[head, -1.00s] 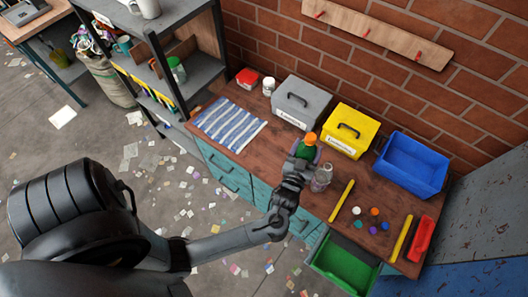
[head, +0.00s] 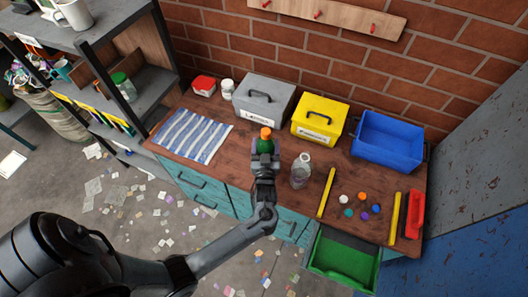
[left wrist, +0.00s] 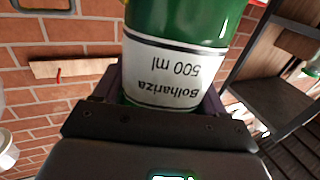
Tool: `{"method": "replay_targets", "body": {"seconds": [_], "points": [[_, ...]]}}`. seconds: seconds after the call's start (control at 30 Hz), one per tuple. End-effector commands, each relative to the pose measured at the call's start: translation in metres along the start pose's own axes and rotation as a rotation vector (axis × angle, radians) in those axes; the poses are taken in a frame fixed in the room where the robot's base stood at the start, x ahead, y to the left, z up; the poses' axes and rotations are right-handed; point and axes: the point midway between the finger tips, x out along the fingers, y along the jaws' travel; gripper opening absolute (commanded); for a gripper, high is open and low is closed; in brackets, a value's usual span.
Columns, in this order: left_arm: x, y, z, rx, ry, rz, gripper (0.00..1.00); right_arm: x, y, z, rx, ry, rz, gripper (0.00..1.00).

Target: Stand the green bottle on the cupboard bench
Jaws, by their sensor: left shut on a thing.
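The green bottle (head: 265,145) with an orange cap is upright in my left gripper (head: 264,158), over the wooden top of the cupboard bench (head: 240,120). In the left wrist view the bottle (left wrist: 180,60) fills the space between the fingers, with a white label reading "Bolhariza 500 ml". My left gripper is shut on it. The gripper and arm hide the bottle's base in the head view, so I cannot tell whether it touches the bench top. My right gripper is not in view.
A clear bottle (head: 301,171) stands just right of the gripper. Behind are a grey box (head: 265,98), a yellow box (head: 319,121) and a blue bin (head: 388,140). A striped cloth (head: 194,135) lies left. A green drawer (head: 343,262) stands open at the front.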

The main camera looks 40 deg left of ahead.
Motion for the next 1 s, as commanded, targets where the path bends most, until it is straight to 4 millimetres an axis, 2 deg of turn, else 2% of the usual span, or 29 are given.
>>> {"method": "replay_targets", "body": {"seconds": [0.33,0.83,0.87,1.0], "points": [[0.0,0.001,0.038,0.0,0.001,0.0,0.3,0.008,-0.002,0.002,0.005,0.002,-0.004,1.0],[0.0,0.0,0.046,-0.002,0.001,0.0,0.3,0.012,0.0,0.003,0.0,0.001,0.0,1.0],[0.0,0.0,0.046,-0.001,-0.001,0.0,0.73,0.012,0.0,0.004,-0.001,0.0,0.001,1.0],[0.0,0.0,0.045,0.0,-0.001,0.001,0.94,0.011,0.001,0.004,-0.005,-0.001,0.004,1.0]]}}
